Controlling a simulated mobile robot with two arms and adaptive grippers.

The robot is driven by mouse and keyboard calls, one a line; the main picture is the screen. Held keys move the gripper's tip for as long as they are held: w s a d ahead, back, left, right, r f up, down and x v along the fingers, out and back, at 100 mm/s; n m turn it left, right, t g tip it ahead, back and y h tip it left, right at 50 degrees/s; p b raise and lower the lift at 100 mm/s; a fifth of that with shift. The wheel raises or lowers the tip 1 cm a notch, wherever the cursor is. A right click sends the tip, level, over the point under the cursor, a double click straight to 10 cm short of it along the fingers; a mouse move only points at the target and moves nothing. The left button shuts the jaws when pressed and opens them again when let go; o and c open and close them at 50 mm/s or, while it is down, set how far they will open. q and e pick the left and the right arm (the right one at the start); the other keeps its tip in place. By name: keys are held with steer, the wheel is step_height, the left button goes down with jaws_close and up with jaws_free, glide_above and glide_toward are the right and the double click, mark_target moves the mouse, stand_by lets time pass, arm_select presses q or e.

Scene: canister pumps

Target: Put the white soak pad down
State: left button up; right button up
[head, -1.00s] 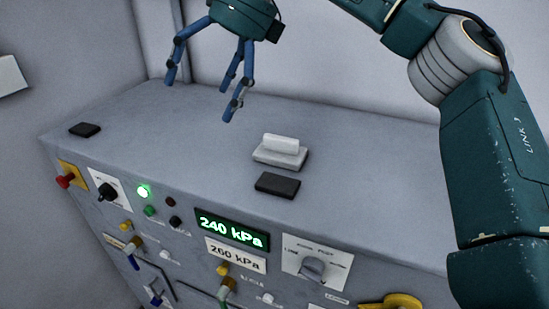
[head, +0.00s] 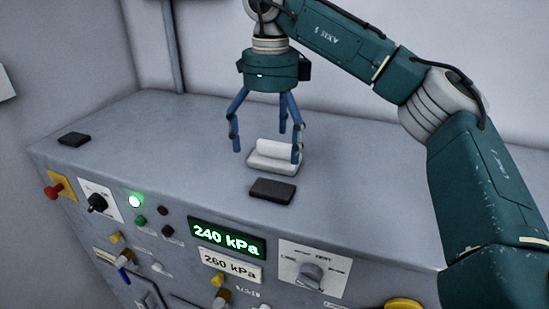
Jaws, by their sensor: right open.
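The white soak pad (head: 262,162) lies on the grey cabinet top, with a raised white grip bar (head: 277,149) along its upper side. My right gripper (head: 266,148) is above and around the pad, pointing down, with its blue fingers spread open. One finger is left of the pad and another is in front of its right end. I cannot tell whether any finger touches the pad. My left gripper is not in view.
A black block (head: 272,190) lies just in front of the pad. Another black block (head: 74,139) lies at the far left of the top. The front panel has a lit green lamp (head: 135,201), a 240 kPa display (head: 226,237), knobs and valves.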

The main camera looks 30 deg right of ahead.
mark_target(273, 159)
steer(key=f, duration=0.3)
steer(key=shift+s+d+f+p, duration=0.1)
steer(key=shift+d+f+p, duration=0.1)
steer(key=shift+p, duration=0.15)
steer(key=shift+a, duration=0.1)
steer(key=c, duration=1.4)
steer(key=shift+o, duration=0.2)
steer(key=shift+r, duration=0.15)
steer(key=shift+r, duration=0.55)
step_height(273, 159, up, 5)
steer(key=shift+f+b, duration=0.1)
steer(key=shift+b, duration=0.3)
step_height(273, 159, up, 14)
steer(key=p, duration=0.4)
steer(key=shift+p, duration=0.35)
